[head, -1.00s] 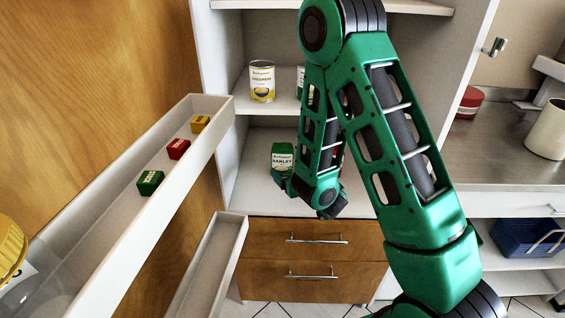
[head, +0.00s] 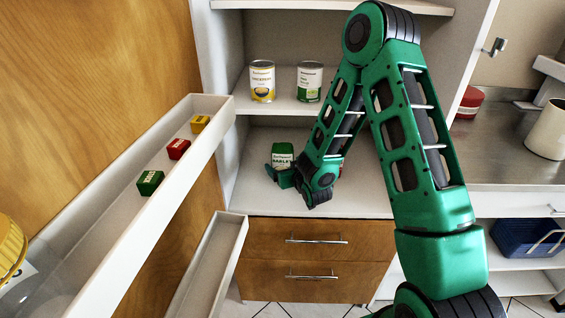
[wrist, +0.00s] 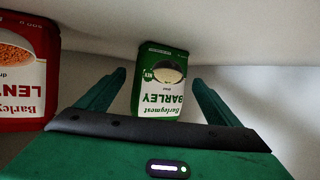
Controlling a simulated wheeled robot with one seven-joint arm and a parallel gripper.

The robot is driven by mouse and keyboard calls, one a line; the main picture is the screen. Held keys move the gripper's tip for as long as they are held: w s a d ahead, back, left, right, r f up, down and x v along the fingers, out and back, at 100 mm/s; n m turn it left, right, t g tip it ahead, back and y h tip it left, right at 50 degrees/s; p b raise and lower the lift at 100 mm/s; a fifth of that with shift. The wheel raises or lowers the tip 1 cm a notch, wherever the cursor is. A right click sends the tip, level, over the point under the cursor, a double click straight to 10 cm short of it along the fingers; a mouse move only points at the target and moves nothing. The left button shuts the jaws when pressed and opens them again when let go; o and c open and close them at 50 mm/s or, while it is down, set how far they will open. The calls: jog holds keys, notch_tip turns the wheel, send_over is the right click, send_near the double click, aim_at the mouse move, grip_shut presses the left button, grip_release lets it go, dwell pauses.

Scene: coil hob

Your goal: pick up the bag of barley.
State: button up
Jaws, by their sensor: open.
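The bag of barley (head: 283,153) is a green packet with a white label, upright on the lower shelf of the cabinet. In the wrist view the bag (wrist: 161,82) appears upside down, between the two fingers of my gripper (wrist: 158,92). The fingers are spread, with a gap on each side of the bag. In the head view my gripper (head: 283,176) is low at the front of the bag and hides its lower part.
A red lentil bag (wrist: 22,70) stands beside the barley in the wrist view. Two cans, one yellow (head: 262,82) and one green (head: 309,82), stand on the shelf above. An open door with a rack (head: 112,225) holding small boxes is at left.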

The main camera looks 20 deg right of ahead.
aim_at(282, 153)
jog(key=x, duration=0.3)
jog(key=shift+w+f, duration=0.1)
jog(key=c, duration=1.5)
jog(key=shift+r, duration=0.2)
jog(key=shift+c, duration=0.2)
jog(key=shift+r, duration=0.25)
notch_tip(282, 153, up, 3)
jog(key=shift+r, duration=0.15)
jog(key=s+a+r, duration=0.4)
jog(key=s+r, duration=0.3)
jog(key=s, duration=0.3)
jog(key=shift+s, duration=0.4)
